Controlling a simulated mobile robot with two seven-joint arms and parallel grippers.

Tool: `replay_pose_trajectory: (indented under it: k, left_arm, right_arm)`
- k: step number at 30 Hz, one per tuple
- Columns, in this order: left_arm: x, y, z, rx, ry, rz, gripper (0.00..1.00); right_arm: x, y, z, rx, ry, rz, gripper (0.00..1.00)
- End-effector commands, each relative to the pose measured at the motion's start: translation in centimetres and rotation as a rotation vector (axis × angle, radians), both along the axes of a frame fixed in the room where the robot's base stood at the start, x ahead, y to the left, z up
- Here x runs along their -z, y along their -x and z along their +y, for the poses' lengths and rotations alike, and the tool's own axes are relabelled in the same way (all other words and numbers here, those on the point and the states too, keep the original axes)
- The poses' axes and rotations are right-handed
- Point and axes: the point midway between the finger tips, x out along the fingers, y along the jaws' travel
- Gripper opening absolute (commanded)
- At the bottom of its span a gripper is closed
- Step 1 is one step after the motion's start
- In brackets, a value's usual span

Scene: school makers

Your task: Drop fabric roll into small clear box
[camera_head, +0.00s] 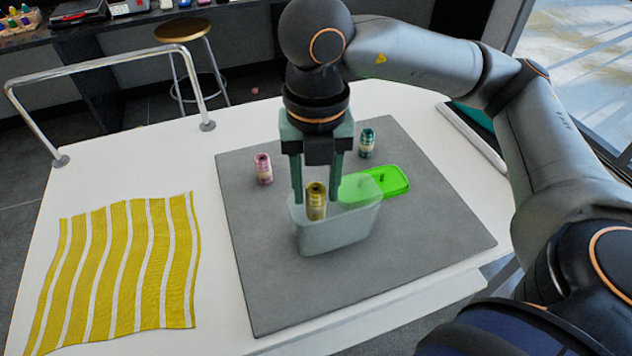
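A small clear box (335,235) stands on the grey mat, open at the top. A yellow-gold fabric roll (316,202) is upright at the box's opening, between the fingers of my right gripper (318,192). The fingers point down and stand apart, with a visible gap between the left finger and the roll. I cannot tell whether the roll hangs at the rim or is lower inside the box. A pink roll (263,169) stands left of the box and a teal roll (367,143) stands behind it. My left gripper is not in view.
A bright green tray or lid (376,184) lies right behind the box. The grey mat (430,225) is clear at the right and front. A yellow-and-white striped cloth (118,268) lies on the white table (110,170). A metal rail (105,65) edges the far left.

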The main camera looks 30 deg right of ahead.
Motion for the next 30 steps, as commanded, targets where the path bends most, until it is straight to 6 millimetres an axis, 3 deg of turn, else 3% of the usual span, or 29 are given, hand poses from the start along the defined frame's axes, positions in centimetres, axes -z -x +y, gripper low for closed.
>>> replay_pose_trajectory:
  k: [1,6,17,30]
  left_arm:
    - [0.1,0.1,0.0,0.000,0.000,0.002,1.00]
    - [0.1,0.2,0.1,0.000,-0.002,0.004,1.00]
    - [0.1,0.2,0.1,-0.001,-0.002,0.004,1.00]
    - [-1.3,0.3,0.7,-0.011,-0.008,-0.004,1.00]
  right_arm:
    - [0.0,0.0,0.0,0.000,0.000,0.000,0.52]
    - [0.0,0.0,0.0,0.000,0.000,0.000,0.70]
    - [-0.8,-0.1,0.0,0.000,0.000,-0.002,0.70]
    - [-9.5,-0.1,0.0,0.002,0.000,-0.004,0.70]
